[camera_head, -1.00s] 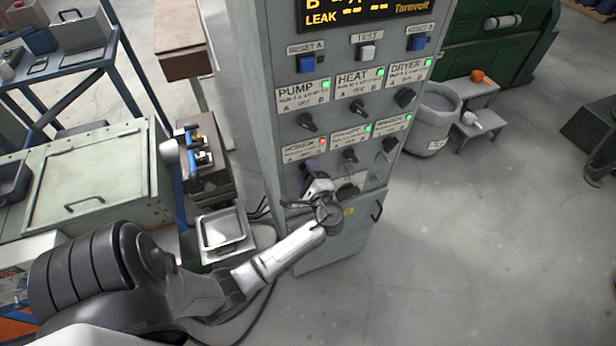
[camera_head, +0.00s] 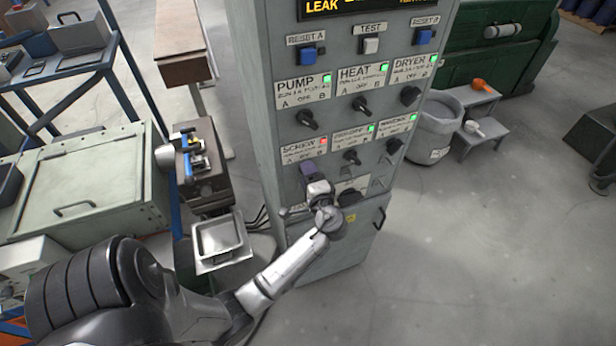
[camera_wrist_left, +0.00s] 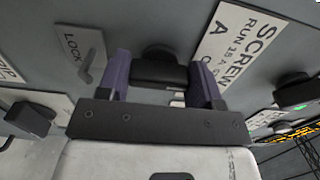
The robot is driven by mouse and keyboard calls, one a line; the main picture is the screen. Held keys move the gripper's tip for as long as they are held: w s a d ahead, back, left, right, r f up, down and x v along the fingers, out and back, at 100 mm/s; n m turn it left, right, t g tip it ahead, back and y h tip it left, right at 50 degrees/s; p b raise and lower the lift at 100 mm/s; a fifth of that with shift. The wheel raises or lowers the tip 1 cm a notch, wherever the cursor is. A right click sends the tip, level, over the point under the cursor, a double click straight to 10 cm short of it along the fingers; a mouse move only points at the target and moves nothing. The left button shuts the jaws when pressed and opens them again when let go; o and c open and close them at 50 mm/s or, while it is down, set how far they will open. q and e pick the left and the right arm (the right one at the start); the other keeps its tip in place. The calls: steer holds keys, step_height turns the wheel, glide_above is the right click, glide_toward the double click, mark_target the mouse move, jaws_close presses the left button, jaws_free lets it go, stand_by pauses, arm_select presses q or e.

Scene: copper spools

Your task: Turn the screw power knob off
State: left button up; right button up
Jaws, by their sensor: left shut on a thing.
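The grey control cabinet (camera_head: 265,110) stands in the middle of the head view. Its SCREW label (camera_head: 303,150) has a red lamp (camera_head: 323,141) and sits just above my left gripper (camera_head: 308,170). In the left wrist view the black screw power knob (camera_wrist_left: 158,68) lies between the two purple fingers of my left gripper (camera_wrist_left: 163,80), beside the SCREW label (camera_wrist_left: 243,45). The fingers are shut on the knob. In the head view the gripper hides the knob, so its pointer direction cannot be told. My right gripper is not in view.
Other black knobs, PUMP (camera_head: 308,120), HEAT (camera_head: 361,105) and DRYER (camera_head: 410,95), sit above with green lamps. A LOCK label (camera_wrist_left: 72,50) is near the fingers. A metal tray (camera_head: 220,240) stands left of the cabinet.

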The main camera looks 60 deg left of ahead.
arm_select(q)
steer(key=o, duration=0.9)
steer(key=shift+d, duration=0.15)
steer(key=shift+s+d+b, duration=0.3)
steer(key=shift+d+b, duration=0.1)
steer(key=shift+d, duration=1.85)
steer(key=shift+s+d+b, duration=0.25)
steer(key=shift+d+b, duration=0.1)
steer(key=shift+d, duration=1.9)
steer(key=shift+s+d+b, duration=0.3)
steer(key=shift+d+b, duration=0.1)
steer(key=shift+d, duration=1.85)
